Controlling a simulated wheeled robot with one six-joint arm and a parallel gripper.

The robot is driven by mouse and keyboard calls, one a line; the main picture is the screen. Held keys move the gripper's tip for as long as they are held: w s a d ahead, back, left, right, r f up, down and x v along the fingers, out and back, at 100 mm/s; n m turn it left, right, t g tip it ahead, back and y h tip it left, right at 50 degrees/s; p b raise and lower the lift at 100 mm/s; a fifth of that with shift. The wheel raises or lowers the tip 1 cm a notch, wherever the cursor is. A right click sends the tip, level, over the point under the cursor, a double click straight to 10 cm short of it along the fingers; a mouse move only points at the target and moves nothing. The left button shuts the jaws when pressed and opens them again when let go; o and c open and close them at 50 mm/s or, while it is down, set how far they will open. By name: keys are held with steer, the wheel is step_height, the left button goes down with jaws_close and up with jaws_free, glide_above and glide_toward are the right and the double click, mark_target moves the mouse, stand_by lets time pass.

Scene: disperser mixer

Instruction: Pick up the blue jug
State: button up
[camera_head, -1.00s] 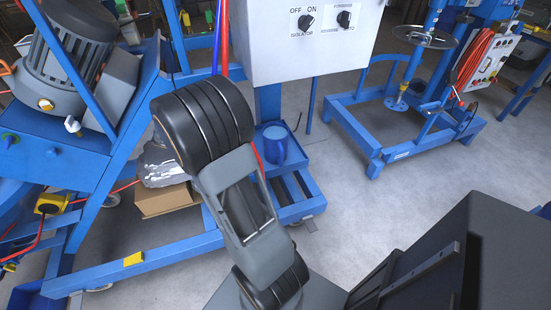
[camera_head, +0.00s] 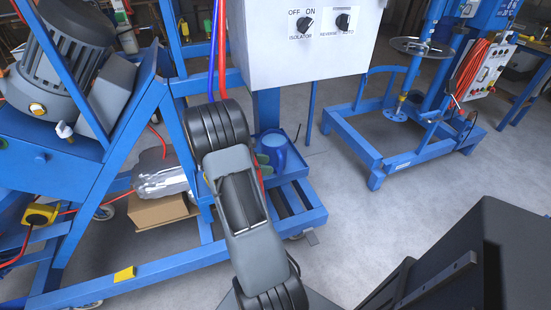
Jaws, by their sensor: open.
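The blue jug (camera_head: 275,149) stands on a blue tray (camera_head: 297,166) at the base of the blue machine frame, below the grey control box. My arm reaches down in front of the frame and hides part of the tray. My gripper (camera_head: 263,164) shows only in part past the arm's right side, as small greenish finger parts at the jug's left side. It is open. Whether the fingers touch the jug cannot be told.
The control box (camera_head: 310,45) hangs just above the jug. Blue frame beams and a red and a blue hose are close on the left. A cardboard box (camera_head: 160,211) lies under the frame. Another blue stand (camera_head: 400,155) is at right, with clear floor between.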

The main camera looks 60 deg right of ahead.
mark_target(279, 175)
steer(key=shift+b+x, duration=0.35)
steer(key=shift+x, duration=2.35)
steer(key=shift+d+r, duration=0.1)
steer(key=shift+w, duration=0.1)
steer(key=shift+c, duration=0.5)
jaws_close()
steer(key=shift+r, duration=0.15)
